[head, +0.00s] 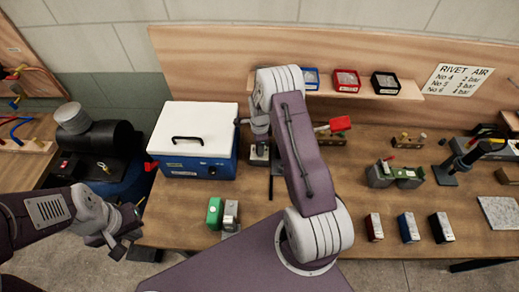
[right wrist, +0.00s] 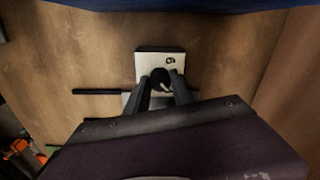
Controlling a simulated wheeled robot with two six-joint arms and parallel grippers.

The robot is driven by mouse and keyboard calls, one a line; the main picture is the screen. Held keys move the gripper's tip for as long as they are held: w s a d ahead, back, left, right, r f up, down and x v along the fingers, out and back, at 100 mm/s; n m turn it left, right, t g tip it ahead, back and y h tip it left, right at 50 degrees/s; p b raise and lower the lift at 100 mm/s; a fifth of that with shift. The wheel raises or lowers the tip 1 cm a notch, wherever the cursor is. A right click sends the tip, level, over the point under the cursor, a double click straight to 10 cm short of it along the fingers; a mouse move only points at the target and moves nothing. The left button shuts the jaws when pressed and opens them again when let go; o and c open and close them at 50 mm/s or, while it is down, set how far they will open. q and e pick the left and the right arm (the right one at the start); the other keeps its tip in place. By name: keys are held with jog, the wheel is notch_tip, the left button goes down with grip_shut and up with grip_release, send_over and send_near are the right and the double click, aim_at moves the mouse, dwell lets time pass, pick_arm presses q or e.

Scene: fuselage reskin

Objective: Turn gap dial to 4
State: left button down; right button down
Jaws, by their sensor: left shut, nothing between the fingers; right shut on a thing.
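The gap dial (right wrist: 160,73) is a small dark round knob with a light mark on it. It sits on a device with a pale plate (right wrist: 147,62) marked with a digit that looks like 6. My right gripper (right wrist: 161,86) is shut on the dial, one dark finger on each side of it. In the head view the device (head: 259,154) stands on the bench right of the blue box, and the dial is hidden under my right arm. My left gripper (head: 122,246) is shut and empty at the lower left, off the bench's left side.
A blue box with a white lid (head: 194,130) stands close left of the device. A dark bar (right wrist: 98,91) sticks out from the device. A green block (head: 215,213) is nearer the front edge. A shelf with bins (head: 398,95) runs behind.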

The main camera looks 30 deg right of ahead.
jog(key=shift+w+m+b, duration=0.1)
jog(key=shift+m+b, duration=0.25)
jog(key=shift+m, duration=0.65)
jog(key=c, duration=1.1)
grip_release()
jog(key=shift+d, duration=0.1)
notch_tip(320, 180, up, 8)
jog(key=shift+r+b, duration=0.15)
jog(key=shift+b, duration=1.1)
jog(key=shift+r, duration=0.4)
jog(key=shift+s, duration=0.2)
